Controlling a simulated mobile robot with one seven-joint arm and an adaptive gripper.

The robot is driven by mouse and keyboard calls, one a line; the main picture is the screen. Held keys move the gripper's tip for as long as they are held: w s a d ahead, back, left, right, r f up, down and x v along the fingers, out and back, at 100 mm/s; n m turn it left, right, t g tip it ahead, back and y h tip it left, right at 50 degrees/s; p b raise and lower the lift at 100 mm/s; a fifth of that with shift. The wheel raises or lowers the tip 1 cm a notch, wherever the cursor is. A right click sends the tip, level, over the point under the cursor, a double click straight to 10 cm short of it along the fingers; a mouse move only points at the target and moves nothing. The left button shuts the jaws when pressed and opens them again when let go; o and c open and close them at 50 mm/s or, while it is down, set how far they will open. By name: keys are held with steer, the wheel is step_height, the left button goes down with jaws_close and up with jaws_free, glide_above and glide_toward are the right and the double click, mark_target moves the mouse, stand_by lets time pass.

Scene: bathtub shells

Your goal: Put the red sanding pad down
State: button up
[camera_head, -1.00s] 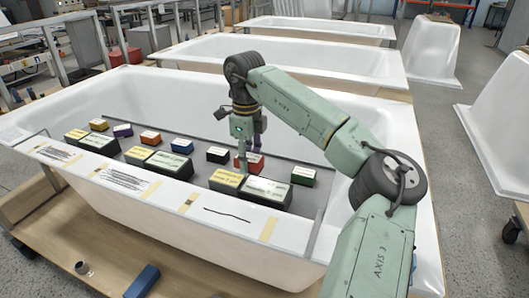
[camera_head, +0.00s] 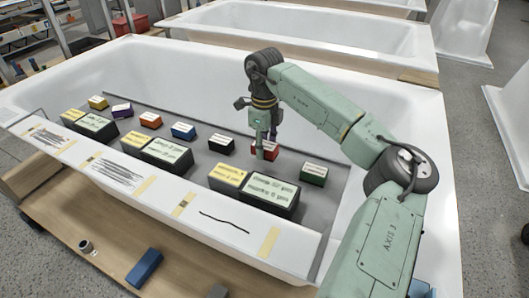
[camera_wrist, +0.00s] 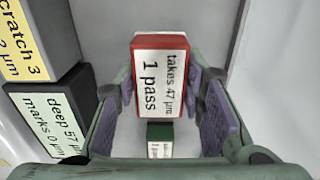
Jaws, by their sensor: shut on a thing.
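The red sanding pad (camera_head: 270,152) is near the right end of the back row on the grey board across the tub. In the wrist view the red pad (camera_wrist: 160,75) has a white label reading "takes 47 µm 1 pass". My gripper (camera_head: 264,140) points down from above and is shut on it, a purple finger pad on each side in the wrist view (camera_wrist: 172,100). I cannot tell whether the pad's underside touches the board.
A green pad (camera_head: 314,173) is to the right and a black pad (camera_head: 221,144) to the left. A yellow block (camera_head: 228,176) and a dark block (camera_head: 270,193) stand in front, labelled. More colored pads line the board (camera_head: 330,200) leftward.

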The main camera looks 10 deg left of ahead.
mark_target(264, 144)
steer(key=shift+f+p, duration=0.3)
steer(key=shift+f, duration=1.35)
steer(key=shift+f, duration=0.25)
steer(key=o, duration=1.1)
steer(key=shift+r, duration=0.1)
step_height(264, 144, up, 12)
steer(key=shift+r+b, duration=0.2)
steer(key=shift+b, duration=0.75)
steer(key=shift+f, duration=0.1)
